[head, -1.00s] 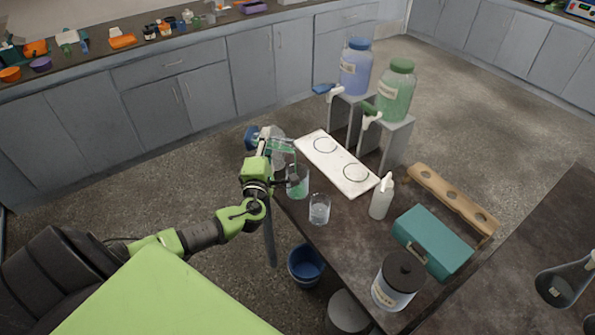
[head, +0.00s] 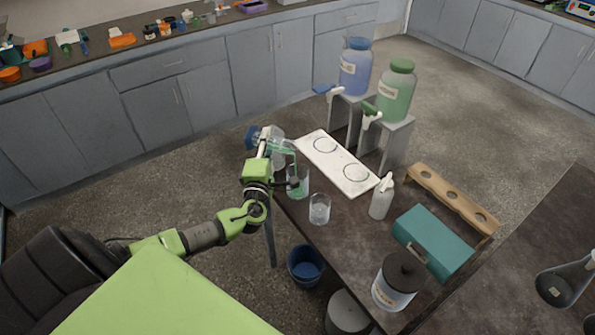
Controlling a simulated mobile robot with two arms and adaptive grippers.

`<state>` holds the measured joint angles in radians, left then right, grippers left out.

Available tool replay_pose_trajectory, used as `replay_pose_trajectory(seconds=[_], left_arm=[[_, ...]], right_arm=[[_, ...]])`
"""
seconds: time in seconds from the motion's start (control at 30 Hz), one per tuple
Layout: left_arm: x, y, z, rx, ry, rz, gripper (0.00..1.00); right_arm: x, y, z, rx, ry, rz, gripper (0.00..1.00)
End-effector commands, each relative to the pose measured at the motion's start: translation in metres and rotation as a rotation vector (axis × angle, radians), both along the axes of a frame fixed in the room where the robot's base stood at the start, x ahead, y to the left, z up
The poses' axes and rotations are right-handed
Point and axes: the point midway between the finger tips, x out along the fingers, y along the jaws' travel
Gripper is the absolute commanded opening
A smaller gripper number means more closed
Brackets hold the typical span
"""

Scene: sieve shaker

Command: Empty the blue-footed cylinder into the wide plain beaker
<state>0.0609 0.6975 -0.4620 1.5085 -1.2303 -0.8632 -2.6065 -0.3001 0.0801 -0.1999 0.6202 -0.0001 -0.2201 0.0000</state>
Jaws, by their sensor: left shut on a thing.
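The blue-footed cylinder (head: 273,134) lies tipped nearly on its side in the head view, its blue foot to the left and its mouth to the right. My left gripper (head: 265,150) is shut on it at the table's left edge. Green liquid shows near its mouth, and a thin green stream seems to run down into the beaker (head: 298,184) just below. That wider beaker stands upright on the table with green liquid in it. The gripper partly hides the cylinder and the beaker's left side. My right gripper is not in view.
A smaller clear beaker (head: 319,210) stands close in front of the wider one. A white board with two rings (head: 335,165) lies behind. A white dropper bottle (head: 381,199), a teal box (head: 433,240) and a labelled jar (head: 397,284) stand to the right. A blue bucket (head: 305,264) is below.

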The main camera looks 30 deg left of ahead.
Motion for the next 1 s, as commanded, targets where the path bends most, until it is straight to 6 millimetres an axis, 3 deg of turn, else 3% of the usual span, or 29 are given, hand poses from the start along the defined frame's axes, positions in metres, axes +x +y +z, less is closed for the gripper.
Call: replay_pose_trajectory(seconds=[1.0], left_arm=[[0.0004,-0.0015,-0.0005,0.072,0.005,0.000,0.00]], right_arm=[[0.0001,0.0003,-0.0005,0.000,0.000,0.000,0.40]])
